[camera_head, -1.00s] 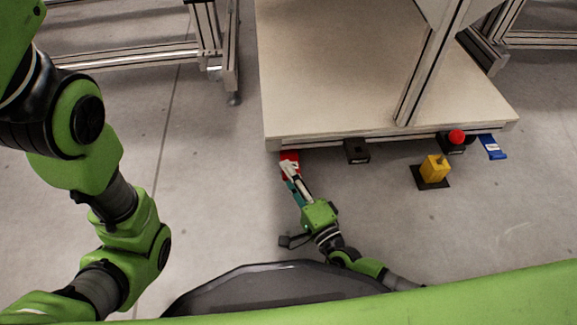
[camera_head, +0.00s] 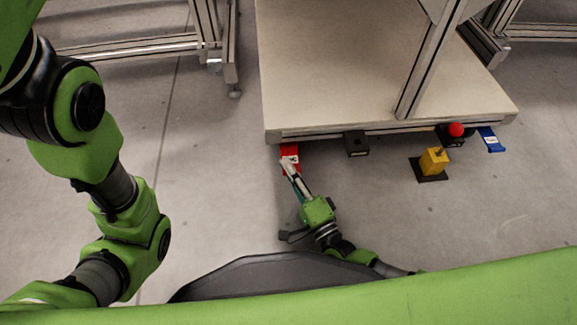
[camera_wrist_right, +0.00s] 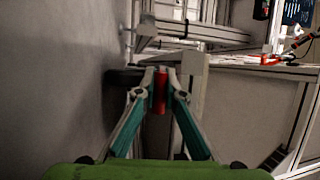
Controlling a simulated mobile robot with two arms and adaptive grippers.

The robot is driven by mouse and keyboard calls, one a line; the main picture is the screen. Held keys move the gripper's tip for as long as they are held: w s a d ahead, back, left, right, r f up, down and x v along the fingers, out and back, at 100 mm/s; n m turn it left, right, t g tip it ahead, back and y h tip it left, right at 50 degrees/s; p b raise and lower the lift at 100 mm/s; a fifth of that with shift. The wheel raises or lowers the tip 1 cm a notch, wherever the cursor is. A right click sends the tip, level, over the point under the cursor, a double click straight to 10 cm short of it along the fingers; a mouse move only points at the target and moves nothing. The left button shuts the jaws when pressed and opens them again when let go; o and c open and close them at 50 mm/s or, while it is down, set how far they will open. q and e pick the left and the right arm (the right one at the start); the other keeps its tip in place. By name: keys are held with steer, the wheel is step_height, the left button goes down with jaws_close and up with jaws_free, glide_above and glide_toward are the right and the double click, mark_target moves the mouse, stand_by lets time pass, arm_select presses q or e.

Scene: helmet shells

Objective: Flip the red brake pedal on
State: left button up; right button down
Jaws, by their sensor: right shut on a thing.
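The red brake pedal (camera_head: 289,151) juts out below the front edge of the table at its left corner. My right gripper (camera_head: 287,164) reaches up to it from below in the head view. In the right wrist view the fingers of my right gripper (camera_wrist_right: 161,80) are closed around the upright red pedal (camera_wrist_right: 160,92), one finger on each side. The fingers hide part of the pedal in the head view. My left arm stands at the left of the head view, and its gripper is out of the picture.
The beige table (camera_head: 330,70) has an upright metal post. Along its front edge are a black box (camera_head: 356,144), a red button (camera_head: 456,129) and a blue pedal (camera_head: 490,139). A yellow block (camera_head: 433,161) on a dark plate stands on the floor.

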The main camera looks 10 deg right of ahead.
steer(key=c, duration=2.1)
jaws_free()
steer(key=shift+r, duration=0.1)
